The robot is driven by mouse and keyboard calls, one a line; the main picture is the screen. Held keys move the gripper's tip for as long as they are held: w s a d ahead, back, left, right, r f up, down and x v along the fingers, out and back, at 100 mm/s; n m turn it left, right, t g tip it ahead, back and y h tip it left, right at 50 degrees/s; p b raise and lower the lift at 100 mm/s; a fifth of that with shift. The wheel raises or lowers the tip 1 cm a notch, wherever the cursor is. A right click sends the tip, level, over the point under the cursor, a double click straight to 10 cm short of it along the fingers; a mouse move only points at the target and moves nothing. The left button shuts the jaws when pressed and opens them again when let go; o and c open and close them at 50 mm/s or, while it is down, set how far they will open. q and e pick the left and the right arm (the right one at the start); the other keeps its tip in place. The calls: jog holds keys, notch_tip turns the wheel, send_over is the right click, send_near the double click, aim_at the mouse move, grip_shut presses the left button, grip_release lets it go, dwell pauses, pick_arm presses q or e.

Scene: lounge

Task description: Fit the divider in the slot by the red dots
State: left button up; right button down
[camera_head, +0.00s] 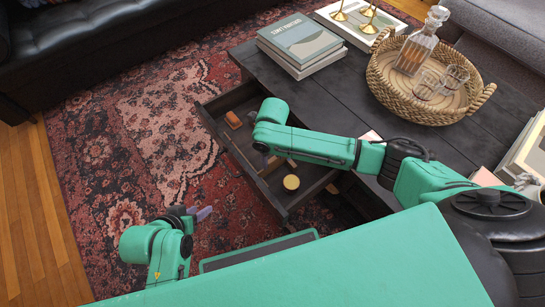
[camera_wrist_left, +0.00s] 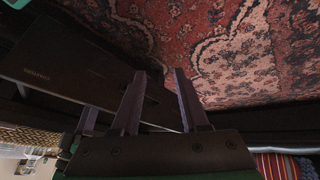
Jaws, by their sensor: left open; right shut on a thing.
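The open drawer (camera_head: 298,199) sticks out from the dark coffee table over the rug. My right arm reaches across it from the right, and my right gripper (camera_head: 265,160) points down into it. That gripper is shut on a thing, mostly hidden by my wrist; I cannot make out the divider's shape. The slot and red dots cannot be made out. My left gripper (camera_head: 197,213) is open and empty, over the rug to the left of the drawer's near end. Its two spread fingers also show in the left wrist view (camera_wrist_left: 158,88).
The drawer also holds an orange-brown item (camera_head: 233,119) and a round yellow-topped item (camera_head: 291,183). On the table (camera_head: 345,92) are stacked books (camera_head: 300,45) and a wicker tray (camera_head: 428,112) with a decanter (camera_head: 418,45) and glasses. The rug (camera_head: 150,120) left of the drawer is clear.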

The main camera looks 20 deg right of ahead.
aim_at(273, 159)
jog(key=shift+s+r+p, duration=0.1)
jog(key=shift+r+p, duration=0.9)
jog(key=shift+p, duration=0.05)
jog(key=shift+r+p, duration=0.9)
jog(key=shift+p, duration=0.1)
jog(key=shift+r, duration=0.2)
pick_arm(q)
jog(key=s+a+r+n+g+y, duration=0.1)
jog(key=s+a+g+y, duration=0.1)
jog(key=s+a+g, duration=0.2)
jog(key=a, duration=0.3)
jog(key=shift+y, duration=0.4)
